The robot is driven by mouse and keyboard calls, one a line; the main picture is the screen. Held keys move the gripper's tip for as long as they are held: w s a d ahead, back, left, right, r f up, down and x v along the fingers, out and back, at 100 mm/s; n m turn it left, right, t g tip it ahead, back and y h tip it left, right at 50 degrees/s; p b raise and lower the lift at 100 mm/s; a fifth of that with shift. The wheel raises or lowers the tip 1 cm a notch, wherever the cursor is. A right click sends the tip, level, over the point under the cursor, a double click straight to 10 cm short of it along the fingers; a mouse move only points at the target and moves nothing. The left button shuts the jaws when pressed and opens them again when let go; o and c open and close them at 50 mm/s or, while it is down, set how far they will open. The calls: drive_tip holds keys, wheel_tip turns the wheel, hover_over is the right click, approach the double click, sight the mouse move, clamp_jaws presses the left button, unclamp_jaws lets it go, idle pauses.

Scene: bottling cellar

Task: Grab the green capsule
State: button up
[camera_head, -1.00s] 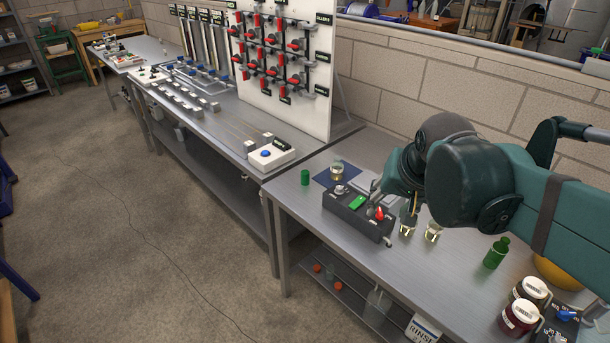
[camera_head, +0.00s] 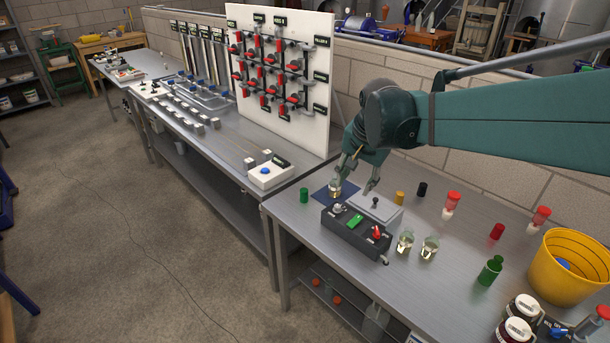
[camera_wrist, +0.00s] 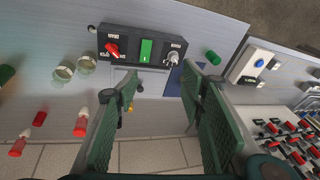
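The green capsule (camera_head: 304,195) is a short green cylinder standing upright near the left edge of the near steel bench, left of the black control box (camera_head: 343,232). In the wrist view the green capsule (camera_wrist: 212,57) lies right of the box, beyond the right finger's tip. My gripper (camera_head: 357,181) is open, its fingers pointing down over the back of the bench, behind the box and to the right of the capsule. In the wrist view my gripper (camera_wrist: 160,85) has its fingers wide apart with nothing held between them.
A grey lidded plate (camera_head: 377,208) lies behind the box. Two beakers, a green bottle (camera_head: 490,271), other coloured capsules and a yellow bucket (camera_head: 569,268) stand to the right.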

drive_tip(key=w+a+f+m+g+p, duration=0.1)
drive_tip(key=w+a+f+m+p, duration=0.1)
drive_tip(key=w+a, duration=0.35)
drive_tip(key=w+a+f+m+g+p, duration=0.1)
drive_tip(key=w+a+f+p, duration=0.15)
drive_tip(key=w, duration=0.55)
drive_tip(key=m+g+p, duration=0.2)
drive_tip(key=m+p, duration=0.2)
hover_over(304, 190)
wheel_tip(304, 190, down, 12)
drive_tip(key=shift+r, duration=0.1)
drive_tip(key=shift+w+a+f, duration=0.1)
drive_tip(key=shift+a+f, duration=0.05)
drive_tip(key=shift+f, duration=0.25)
drive_tip(key=shift+f, duration=0.15)
drive_tip(key=shift+f+b, duration=0.35)
drive_tip(key=shift+f, duration=0.8)
drive_tip(key=shift+f, duration=2.6)
drive_tip(key=shift+c, duration=0.7)
drive_tip(key=c, duration=0.6)
